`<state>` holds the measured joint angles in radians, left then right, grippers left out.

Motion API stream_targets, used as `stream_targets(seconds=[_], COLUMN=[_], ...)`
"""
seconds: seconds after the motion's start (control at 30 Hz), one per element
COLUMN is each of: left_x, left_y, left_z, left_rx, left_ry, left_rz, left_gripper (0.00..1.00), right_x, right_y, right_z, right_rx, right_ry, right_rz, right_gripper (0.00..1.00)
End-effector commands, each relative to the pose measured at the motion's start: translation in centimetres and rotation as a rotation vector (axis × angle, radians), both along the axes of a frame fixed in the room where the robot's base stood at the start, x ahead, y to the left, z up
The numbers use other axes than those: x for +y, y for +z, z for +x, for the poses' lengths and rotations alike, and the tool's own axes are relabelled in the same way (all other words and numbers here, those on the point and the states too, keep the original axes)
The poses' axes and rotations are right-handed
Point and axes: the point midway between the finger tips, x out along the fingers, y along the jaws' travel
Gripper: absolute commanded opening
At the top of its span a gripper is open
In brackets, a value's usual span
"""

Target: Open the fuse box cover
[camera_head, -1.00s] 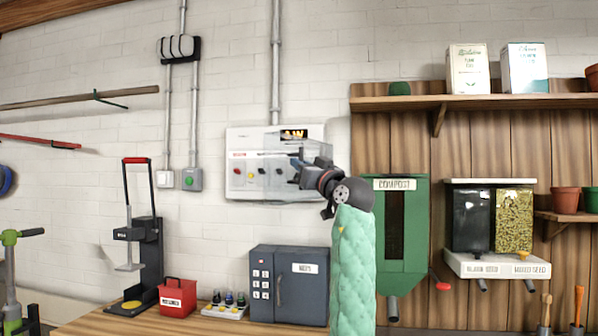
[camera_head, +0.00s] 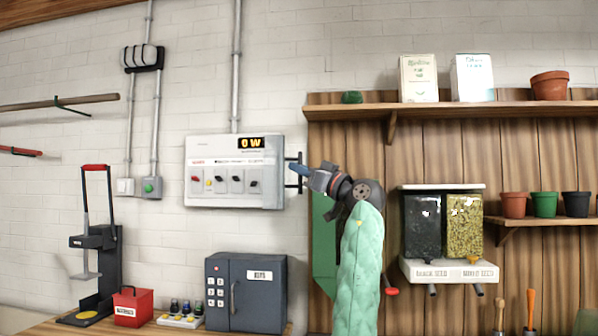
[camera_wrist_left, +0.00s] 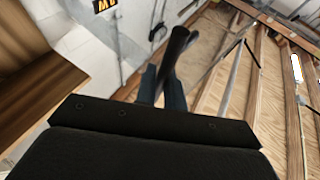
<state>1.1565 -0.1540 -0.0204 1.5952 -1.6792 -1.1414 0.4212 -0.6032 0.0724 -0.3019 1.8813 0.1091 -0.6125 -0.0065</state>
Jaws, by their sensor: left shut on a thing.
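The fuse box (camera_head: 200,150) is a white panel on the brick wall with a row of switches and a lit display reading 0 W. The display also shows at the top of the left wrist view (camera_wrist_left: 104,5). A dark handle (camera_head: 290,186) stands out at the box's right edge. The clear cover itself is hard to make out; the switch front shows unobstructed. My left gripper (camera_head: 301,171) is shut on the handle, right of the box. In the left wrist view the dark bar (camera_wrist_left: 177,45) lies between its fingers. My right gripper is not in view.
A grey key safe (camera_head: 262,305), a red box (camera_head: 131,308) and a black press (camera_head: 97,262) stand on the bench below. Seed dispensers (camera_head: 450,270) hang at right.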

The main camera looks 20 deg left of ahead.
Motion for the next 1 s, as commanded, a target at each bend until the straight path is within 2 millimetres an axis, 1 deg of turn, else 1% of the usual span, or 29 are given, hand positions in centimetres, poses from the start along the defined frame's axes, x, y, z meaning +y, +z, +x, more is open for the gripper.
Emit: stream_targets(seconds=[0.23, 0.27, 0.3, 0.53, 0.67, 0.77, 0.87, 0.93, 1.0], left_x=[0.1, 0.1, 0.1, 0.0, -0.3, -1.1, -2.2, -3.1, -4.1], left_y=[0.1, 0.1, 0.1, 0.1, -0.2, -0.5, -1.1, -1.5, -1.9], left_z=[0.0, 0.0, 0.0, 0.0, -0.1, -0.2, -0.4, -0.6, -0.8], left_rx=[-0.001, -0.001, -0.001, 0.000, 0.001, 0.001, 0.001, 0.001, 0.001], left_ry=[0.000, 0.000, 0.000, 0.000, -0.001, -0.001, -0.001, -0.002, -0.002], left_rz=[-0.001, -0.001, -0.001, -0.001, -0.001, -0.001, -0.001, -0.001, -0.001], left_gripper=[0.00, 0.16, 0.19, 0.19, 0.19, 0.19, 0.19, 0.19, 0.19], right_x=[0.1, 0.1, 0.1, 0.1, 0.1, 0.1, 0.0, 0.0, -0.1], right_y=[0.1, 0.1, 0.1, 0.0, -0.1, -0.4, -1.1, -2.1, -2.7], right_z=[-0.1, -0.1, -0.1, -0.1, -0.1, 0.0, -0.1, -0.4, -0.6], right_rx=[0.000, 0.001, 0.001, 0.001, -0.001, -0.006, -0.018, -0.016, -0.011], right_ry=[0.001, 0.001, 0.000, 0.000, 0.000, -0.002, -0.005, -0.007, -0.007], right_rz=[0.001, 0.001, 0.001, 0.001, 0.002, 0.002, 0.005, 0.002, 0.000], right_gripper=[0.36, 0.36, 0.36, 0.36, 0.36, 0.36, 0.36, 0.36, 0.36])
